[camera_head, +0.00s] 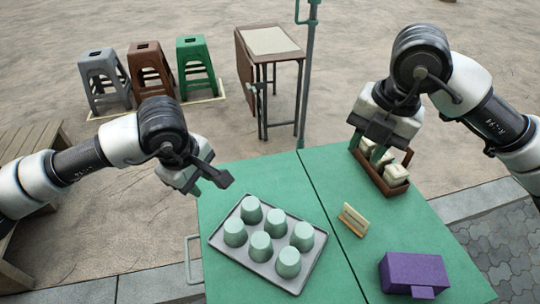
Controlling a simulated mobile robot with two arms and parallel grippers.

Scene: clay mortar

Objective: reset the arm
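My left gripper (212,178) hangs in the air at the left edge of the green table (285,172), left of and above a grey tray (270,277). Its dark fingers point down and right, and nothing shows between them. Its exact opening is unclear. My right gripper (374,148) is low over a brown wooden box (378,181) at the table's far right. Its fingertips are hidden among pale blocks (396,173) in the box, so its opening and any contact cannot be seen.
Several pale green upturned cups (262,246) stand on the tray. A small card holder (353,220) and a purple box (413,274) are to the right. Several stools (150,66), a small side table (270,42) and a green pole (306,80) stand beyond.

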